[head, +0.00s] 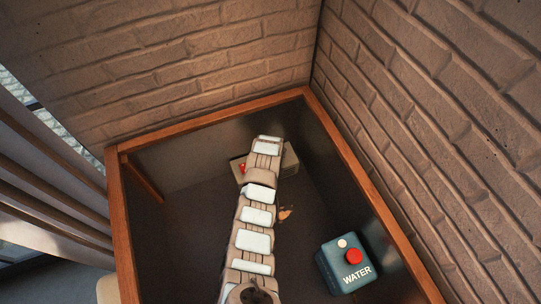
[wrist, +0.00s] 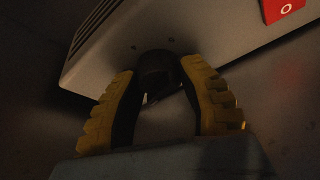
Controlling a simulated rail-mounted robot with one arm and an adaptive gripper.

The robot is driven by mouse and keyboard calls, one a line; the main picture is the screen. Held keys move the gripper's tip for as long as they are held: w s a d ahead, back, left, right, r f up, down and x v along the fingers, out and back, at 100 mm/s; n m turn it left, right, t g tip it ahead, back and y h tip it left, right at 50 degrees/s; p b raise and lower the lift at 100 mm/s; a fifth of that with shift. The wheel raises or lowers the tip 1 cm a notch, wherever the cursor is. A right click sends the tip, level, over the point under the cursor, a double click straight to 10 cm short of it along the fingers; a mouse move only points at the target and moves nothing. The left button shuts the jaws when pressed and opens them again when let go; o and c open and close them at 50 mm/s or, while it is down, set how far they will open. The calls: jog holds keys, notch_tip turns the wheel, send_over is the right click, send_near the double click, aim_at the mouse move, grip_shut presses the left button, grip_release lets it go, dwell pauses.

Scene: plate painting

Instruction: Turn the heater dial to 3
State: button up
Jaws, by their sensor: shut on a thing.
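The heater (wrist: 225,30) is a pale box with dark vent slots at its upper left in the wrist view. Its dark round dial (wrist: 158,66) is on the face towards me. My gripper (wrist: 160,72) has yellow ridged fingers that are shut on the dial from both sides. The dial's markings and setting are hidden or too dark to read. In the head view the heater (head: 291,161) is mostly covered by my arm, and the gripper and dial are hidden there.
A red switch (wrist: 282,8) with a white circle is on the heater, right of the dial. A blue box marked WATER (head: 346,264) with a red button (head: 354,257) stands at the right. A wooden frame (head: 350,175) and brick walls (head: 440,90) enclose the dark surface.

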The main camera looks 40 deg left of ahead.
jog(key=m+b, duration=0.1)
jog(key=m, duration=0.1)
jog(key=m+h+b, duration=0.1)
jog(key=shift+f+m+t, duration=0.3)
jog(key=shift+m, duration=0.1)
jog(key=m+h+b, duration=0.1)
jog(key=m+b, duration=0.2)
jog(key=b, duration=0.1)
jog(key=shift+f+h, duration=0.1)
jog(key=shift+h, duration=0.2)
jog(key=m+b, duration=0.1)
jog(key=m+h+b, duration=0.1)
jog(key=m+b, duration=0.1)
jog(key=shift+r, duration=0.25)
jog(key=o, duration=1.2)
jog(key=shift+r, duration=0.1)
jog(key=shift+r, duration=0.1)
jog(key=v, duration=1.1)
jog(key=shift+s+a+r, duration=0.1)
jog(key=shift+s+r, duration=0.2)
